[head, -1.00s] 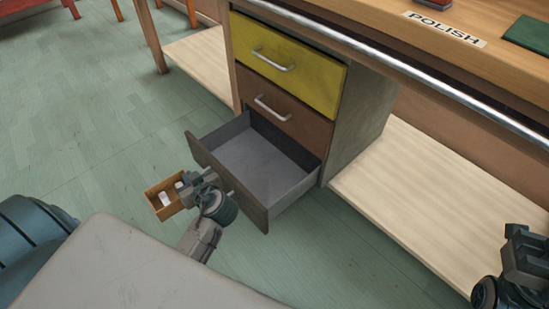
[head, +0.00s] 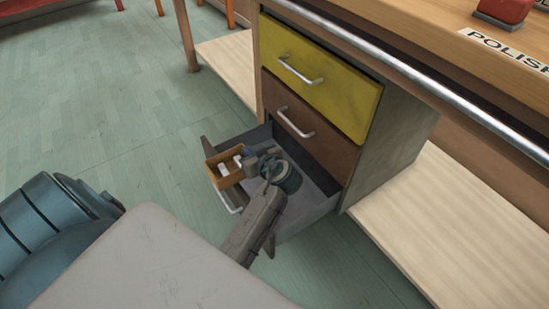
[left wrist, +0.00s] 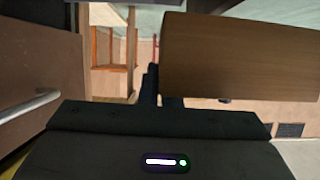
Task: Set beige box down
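The beige box (head: 232,180) is a small open-topped box with white pieces inside. In the head view it is held up level over the left front part of the open bottom drawer (head: 316,203). My left gripper (head: 248,165) is shut on the box's right side. In the left wrist view the box shows as a plain brown wall (left wrist: 240,57), beside the dark fingers (left wrist: 150,85). I cannot tell how high the box is above the drawer floor. My left arm hides part of the drawer and its front. My right gripper is out of view.
A closed yellow drawer (head: 320,75) and a closed brown drawer (head: 305,128) sit above the open one. The bench top with a POLISH label (head: 505,48) overhangs at the right. A pale low shelf (head: 450,225) is right of the cabinet. The floor at left is clear.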

